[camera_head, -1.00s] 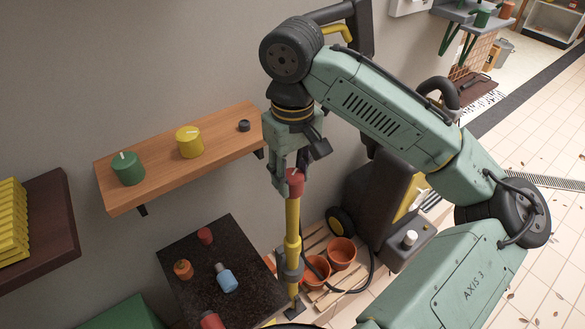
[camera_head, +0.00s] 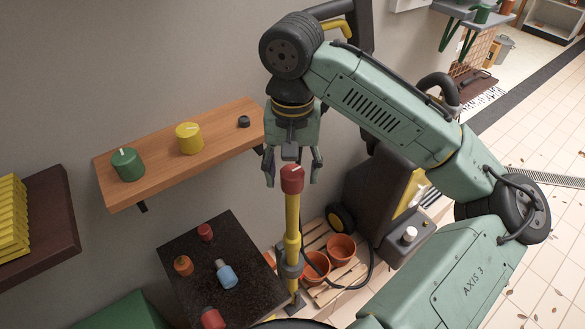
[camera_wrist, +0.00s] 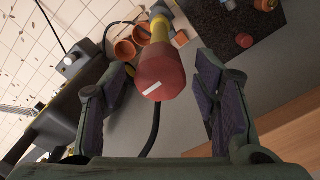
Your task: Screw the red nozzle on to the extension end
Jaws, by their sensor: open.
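The red nozzle (camera_head: 292,178) sits on the top end of the upright yellow extension (camera_head: 292,218), with a white mark on its top face. In the wrist view the red nozzle (camera_wrist: 160,74) shows between the two fingers, with a short piece of the yellow extension (camera_wrist: 160,30) behind it. My gripper (camera_head: 292,180) is open, one finger on each side of the nozzle, with clear gaps at both sides. Its palm is above the nozzle's top. The join between nozzle and extension is too small to judge for tightness.
A wooden shelf (camera_head: 160,176) at the left holds a green nozzle (camera_head: 127,164), a yellow nozzle (camera_head: 190,138) and a small dark cap (camera_head: 244,121). A dark table (camera_head: 245,262) below holds several small items. Terracotta pots (camera_head: 341,249) and a pressure washer (camera_head: 376,207) stand at the right.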

